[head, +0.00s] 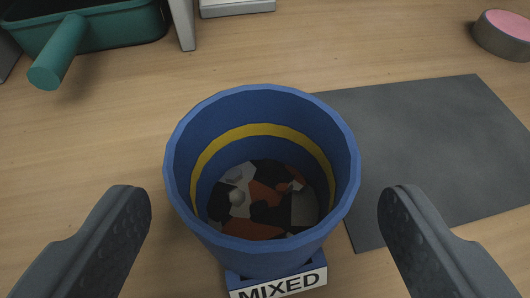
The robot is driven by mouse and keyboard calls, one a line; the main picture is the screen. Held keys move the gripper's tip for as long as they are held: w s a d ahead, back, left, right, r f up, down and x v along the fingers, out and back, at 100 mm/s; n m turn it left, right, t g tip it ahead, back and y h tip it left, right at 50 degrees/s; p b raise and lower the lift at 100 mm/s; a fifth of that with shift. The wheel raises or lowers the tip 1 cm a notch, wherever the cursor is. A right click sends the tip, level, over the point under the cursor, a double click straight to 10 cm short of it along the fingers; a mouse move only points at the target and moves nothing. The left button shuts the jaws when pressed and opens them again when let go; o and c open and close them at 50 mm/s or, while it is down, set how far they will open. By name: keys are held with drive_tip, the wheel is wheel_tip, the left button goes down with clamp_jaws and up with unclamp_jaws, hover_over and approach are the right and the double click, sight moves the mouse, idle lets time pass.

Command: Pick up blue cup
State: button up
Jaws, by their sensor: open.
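The blue cup (262,105) stands upright on the wooden table in the middle of the head view. It has a yellow band inside and holds dark, orange and grey pieces. A label reading "MIXED" (280,285) shows at its front base. My gripper (262,205) is open. Its two dark fingers show at the lower left and lower right, one on each side of the cup, with visible gaps to its wall in the picture. The cup's lower part is mostly hidden below its rim and wall.
A grey mat (430,150) lies to the right of the cup. A green container with a handle (100,28) is at the upper left. A white object (236,6) is at the top, and a pink-topped round item (505,35) at the upper right. Bare table (330,50) lies behind the cup.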

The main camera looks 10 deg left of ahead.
sight(263, 155)
drive_tip(key=shift+b+x, duration=0.55)
drive_tip(key=shift+x, duration=2.25)
drive_tip(key=c, duration=1.1)
